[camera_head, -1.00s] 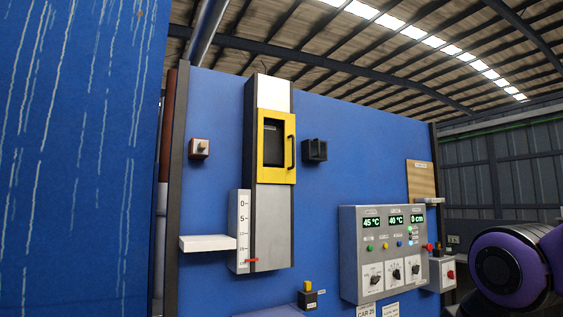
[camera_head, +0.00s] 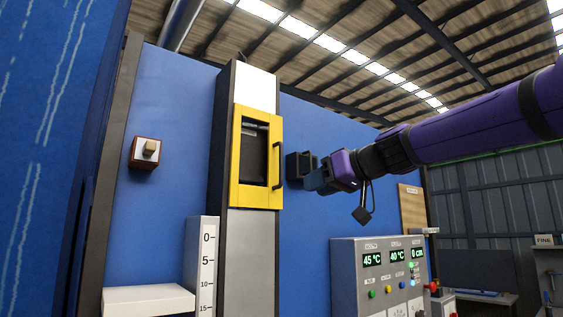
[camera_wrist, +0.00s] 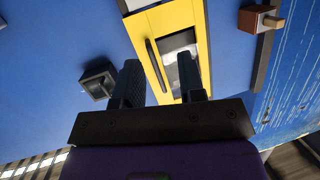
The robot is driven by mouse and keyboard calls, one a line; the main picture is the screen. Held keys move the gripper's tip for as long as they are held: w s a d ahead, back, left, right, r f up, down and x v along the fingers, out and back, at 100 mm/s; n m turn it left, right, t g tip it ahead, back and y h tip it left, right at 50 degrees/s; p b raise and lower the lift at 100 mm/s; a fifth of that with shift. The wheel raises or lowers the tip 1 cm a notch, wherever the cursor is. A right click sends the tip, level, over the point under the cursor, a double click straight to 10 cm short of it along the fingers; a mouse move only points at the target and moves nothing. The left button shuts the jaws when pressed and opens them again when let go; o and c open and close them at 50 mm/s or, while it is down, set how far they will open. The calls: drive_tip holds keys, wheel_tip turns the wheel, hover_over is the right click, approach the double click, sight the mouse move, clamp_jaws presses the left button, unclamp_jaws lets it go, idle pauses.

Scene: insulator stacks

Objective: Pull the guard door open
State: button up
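The guard door (camera_head: 236,160) is a yellow frame around a dark window, on a tall grey column. It appears closed, flush with the column. Its black bar handle (camera_head: 279,165) runs upright along the door's right edge. My gripper (camera_head: 310,182) is to the right of the handle and apart from it in the head view. In the wrist view my gripper (camera_wrist: 158,66) is open and empty, with two dark fingers spread. The yellow door (camera_wrist: 195,22) lies ahead there, and the handle (camera_wrist: 154,65) appears between the fingers, beyond them. Contact is not visible.
A black box (camera_head: 297,165) on the blue wall is close behind my gripper; it also shows in the wrist view (camera_wrist: 98,84). A control panel (camera_head: 345,275) stands below right. A white shelf (camera_head: 150,299) and a switch box (camera_head: 145,153) are left of the column.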

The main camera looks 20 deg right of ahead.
sight(282, 160)
drive_tip(key=w+d+r+n+t+y, duration=0.1)
drive_tip(key=w+r+t, duration=0.3)
drive_tip(key=r, duration=0.5)
drive_tip(key=shift+g, duration=0.6)
drive_tip(key=x, duration=1.1)
drive_tip(key=shift+w+d+f, duration=0.2)
drive_tip(key=shift+f, duration=0.1)
clamp_jaws()
